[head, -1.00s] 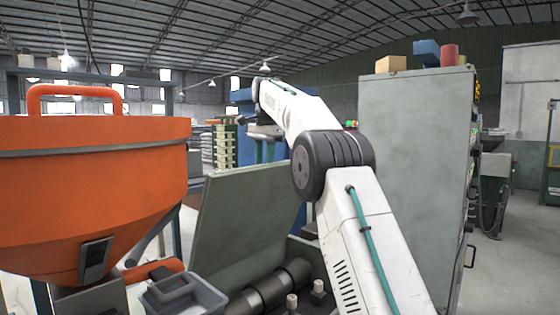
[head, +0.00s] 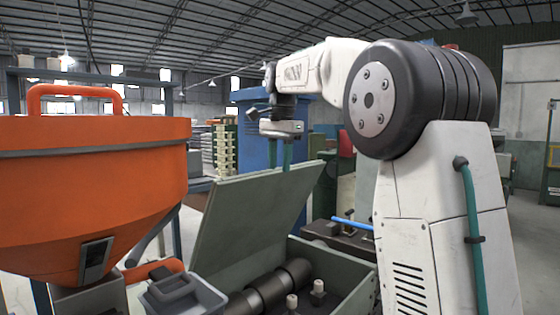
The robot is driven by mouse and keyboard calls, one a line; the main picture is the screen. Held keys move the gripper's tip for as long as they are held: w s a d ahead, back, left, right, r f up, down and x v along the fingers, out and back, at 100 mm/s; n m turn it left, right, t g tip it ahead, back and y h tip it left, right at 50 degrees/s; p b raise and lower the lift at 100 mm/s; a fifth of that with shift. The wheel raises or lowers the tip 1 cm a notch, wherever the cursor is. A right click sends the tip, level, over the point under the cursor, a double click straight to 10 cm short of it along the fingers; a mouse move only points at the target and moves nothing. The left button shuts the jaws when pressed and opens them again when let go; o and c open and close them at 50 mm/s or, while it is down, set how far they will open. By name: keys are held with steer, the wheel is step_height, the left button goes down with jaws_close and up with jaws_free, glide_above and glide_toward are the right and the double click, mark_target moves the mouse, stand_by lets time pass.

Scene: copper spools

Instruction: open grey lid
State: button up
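The grey-green lid (head: 250,215) stands raised and tilted over an open box (head: 350,292), its upper edge leaning to the right. Dark cylinders (head: 270,288) lie in the box below it. My gripper (head: 281,150) points down by the upper edge of the lid, near its right part. Two thin teal parts hang from it, and their lower ends seem hidden behind the lid. I cannot tell whether it touches the lid or how far apart its fingers are.
A large orange hopper (head: 90,190) fills the left side, with a small grey bin (head: 180,295) beside the box. A blue bar (head: 352,223) lies behind the box at right. My arm hides much of the right side.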

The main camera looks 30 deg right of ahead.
steer(key=c, duration=0.3)
steer(key=shift+s+d+r+m, duration=0.15)
steer(key=shift+s+d+r, duration=0.25)
steer(key=shift+s+r, duration=0.15)
steer(key=shift+s+d+r+m, duration=0.15)
steer(key=shift+s+d+r, duration=0.3)
steer(key=shift+s, duration=0.15)
jaws_close()
steer(key=s+a+r+m+t+y, duration=0.1)
steer(key=s+m+t+y, duration=0.1)
steer(key=s+m+t, duration=0.5)
steer(key=shift+w+a+f+m, duration=0.55)
steer(key=shift+w+f+m, duration=0.55)
steer(key=shift+w+m, duration=0.65)
steer(key=shift+w+a+f+m, duration=0.6)
steer(key=shift+w+f+m, duration=0.55)
steer(key=shift+w+m, duration=0.55)
steer(key=shift+w+a+f+m, duration=0.55)
steer(key=shift+w+f+m, duration=0.55)
steer(key=shift+w+m, duration=0.65)
